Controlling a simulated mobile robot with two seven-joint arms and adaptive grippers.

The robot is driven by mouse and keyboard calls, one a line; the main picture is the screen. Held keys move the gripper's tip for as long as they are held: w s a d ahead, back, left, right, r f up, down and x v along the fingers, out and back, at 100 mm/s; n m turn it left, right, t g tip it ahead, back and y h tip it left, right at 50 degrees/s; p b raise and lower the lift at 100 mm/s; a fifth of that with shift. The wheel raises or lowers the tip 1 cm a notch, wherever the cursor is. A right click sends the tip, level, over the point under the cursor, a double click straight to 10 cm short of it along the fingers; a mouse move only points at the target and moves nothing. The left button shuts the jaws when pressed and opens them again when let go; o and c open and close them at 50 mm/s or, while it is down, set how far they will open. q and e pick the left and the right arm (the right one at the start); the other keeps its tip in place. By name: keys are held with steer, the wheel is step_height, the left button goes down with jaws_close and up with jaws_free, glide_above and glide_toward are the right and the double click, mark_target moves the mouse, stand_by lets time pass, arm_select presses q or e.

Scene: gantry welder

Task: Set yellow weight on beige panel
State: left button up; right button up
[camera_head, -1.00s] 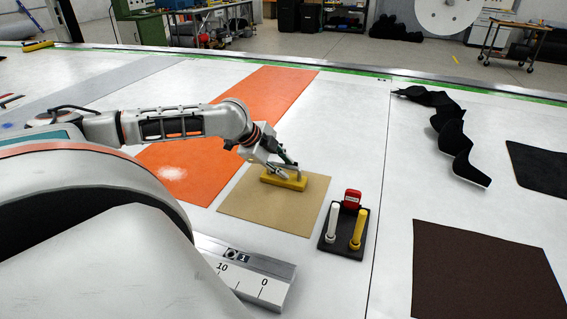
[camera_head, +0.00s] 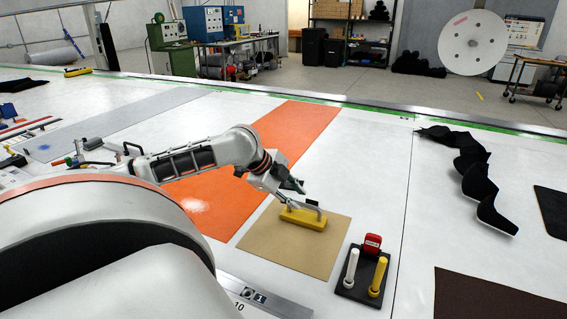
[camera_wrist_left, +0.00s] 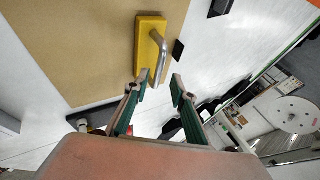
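The yellow weight (camera_head: 303,219), a bar with a grey metal handle, lies flat on the beige panel (camera_head: 285,252), near its far edge. My left gripper (camera_head: 296,193) is just above and beside the weight's handle. In the left wrist view, the fingers of the left gripper (camera_wrist_left: 160,88) are apart with nothing held. There the weight (camera_wrist_left: 148,45) rests on the beige panel (camera_wrist_left: 70,45), its handle just beyond the fingertips. My right gripper is in neither current view.
A black tray (camera_head: 352,291) with a white and a yellow upright marker and a red block (camera_head: 372,243) stands right of the panel. An orange strip (camera_head: 210,195) lies to the left. Wavy black material (camera_head: 468,165) lies at right.

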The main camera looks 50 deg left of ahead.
arm_select(q)
steer(key=v, duration=0.6)
steer(key=shift+r, duration=0.15)
arm_select(e)
steer(key=shift+s+d+f, duration=0.1)
steer(key=shift+s+f, duration=0.35)
steer(key=shift+f, duration=0.1)
arm_select(q)
steer(key=shift+s, duration=0.1)
arm_select(e)
steer(key=shift+d+f, duration=0.1)
steer(key=shift+d, duration=0.4)
arm_select(q)
steer(key=shift+s, duration=0.1)
